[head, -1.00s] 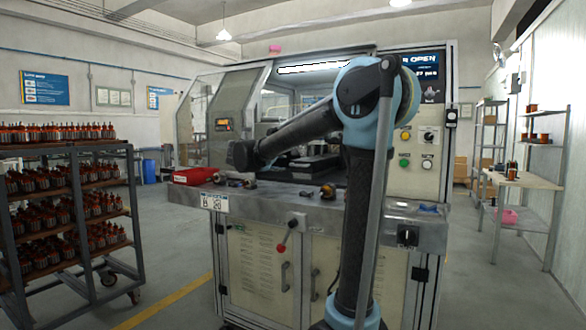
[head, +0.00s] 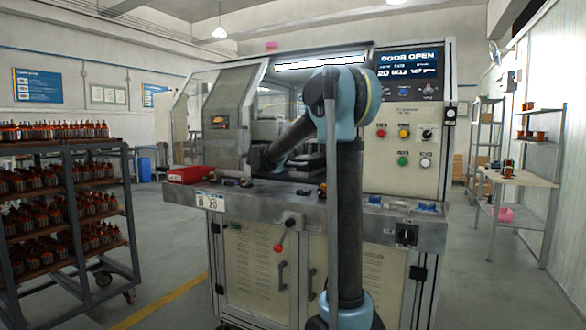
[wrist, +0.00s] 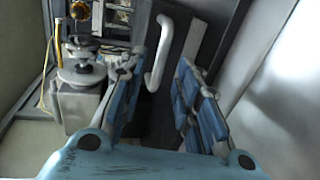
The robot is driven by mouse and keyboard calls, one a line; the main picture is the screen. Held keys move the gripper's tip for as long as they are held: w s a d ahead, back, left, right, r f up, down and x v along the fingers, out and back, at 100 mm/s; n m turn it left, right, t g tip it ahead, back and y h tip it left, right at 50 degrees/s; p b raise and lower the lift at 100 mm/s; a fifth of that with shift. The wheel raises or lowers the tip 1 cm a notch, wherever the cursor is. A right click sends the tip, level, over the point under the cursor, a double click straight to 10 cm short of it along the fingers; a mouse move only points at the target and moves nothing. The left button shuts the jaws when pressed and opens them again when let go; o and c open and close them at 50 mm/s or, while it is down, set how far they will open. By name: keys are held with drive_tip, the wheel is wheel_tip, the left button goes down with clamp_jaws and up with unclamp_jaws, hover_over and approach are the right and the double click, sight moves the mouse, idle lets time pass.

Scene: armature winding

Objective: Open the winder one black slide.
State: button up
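In the wrist view, a dark panel (wrist: 176,50), which looks like the black slide, carries a pale curved bar handle (wrist: 158,52). My gripper (wrist: 160,66) is open, with its blue-padded fingers spread on either side of the handle's lower end. I see a gap between the fingers and the handle and cannot tell the depth between them. In the head view my arm reaches into the opening and the fingers cannot be made out.
A metal ledge (head: 265,200) with a red box (head: 192,174) and small parts runs along the winder's front. A winding fixture (wrist: 82,70) sits close to my left finger. A loaded rack (head: 75,205) stands left; a shelf table (head: 518,180) stands right.

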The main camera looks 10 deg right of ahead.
drive_tip(key=shift+x, duration=2.15)
clamp_jaws()
